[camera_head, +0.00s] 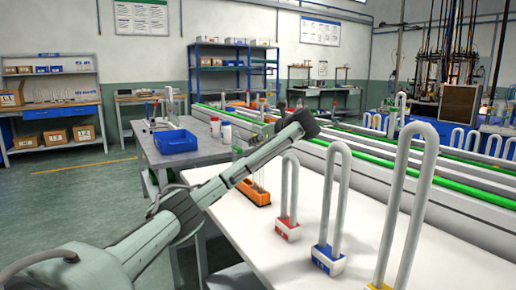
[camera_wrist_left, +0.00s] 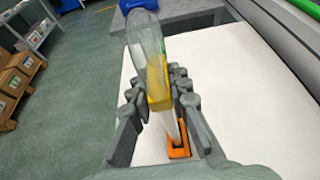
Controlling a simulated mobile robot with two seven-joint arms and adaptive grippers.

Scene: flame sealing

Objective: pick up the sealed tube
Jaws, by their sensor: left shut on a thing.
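My left gripper (camera_wrist_left: 158,98) is shut on a clear glass tube (camera_wrist_left: 148,38) in the left wrist view. The tube has a rounded top and a yellow part lower down between the jaws. Its narrow lower part points to the orange holder (camera_wrist_left: 180,153) on the white table. I cannot tell whether its lower end is still inside the holder. In the head view the orange holder (camera_head: 257,197) stands on the table under my left arm, with thin clear glass above it. My arm hides most of the jaws there. My right gripper is not in view.
White U-shaped tubes stand right of the holder in a red base (camera_head: 288,230), a blue base (camera_head: 328,261) and a yellow base. A blue bin (camera_head: 176,141) and white bottles stand on the grey bench behind. The front of the white table (camera_head: 245,235) is clear.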

